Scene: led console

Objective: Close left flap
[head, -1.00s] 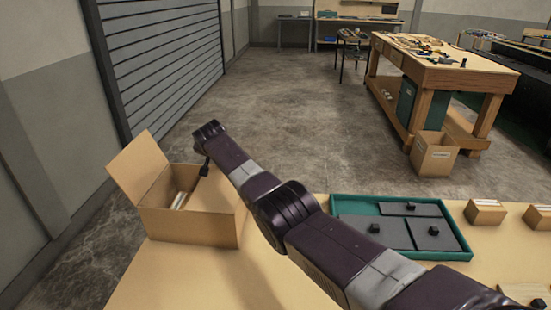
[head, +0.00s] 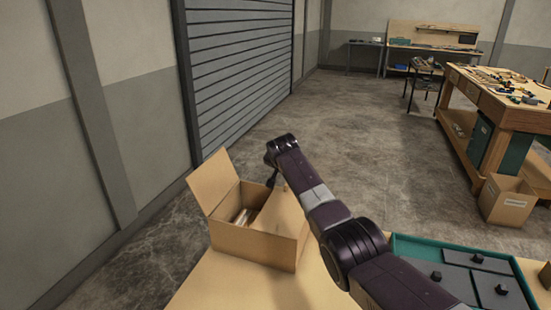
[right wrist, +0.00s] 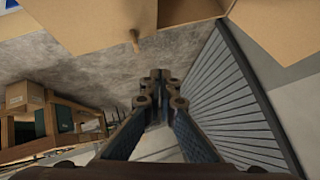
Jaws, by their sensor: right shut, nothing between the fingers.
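An open cardboard box (head: 252,246) stands on the table in the head view. Its left flap (head: 211,183) stands up and leans outward to the left. A panel on the box's right side (head: 284,213) slopes over part of the opening, and pale items (head: 243,217) show inside. My right gripper (head: 271,181) is at the far side of the box opening, to the right of the left flap and apart from it. In the right wrist view its fingers (right wrist: 158,82) are together and empty, with cardboard (right wrist: 285,25) at the top. My left gripper is not in view.
A green tray (head: 409,247) with dark grey lidded parts lies at the right of the table. My right arm crosses above the table between box and tray. A workbench (head: 500,112) and a floor carton (head: 507,200) stand farther back. The floor behind the box is clear.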

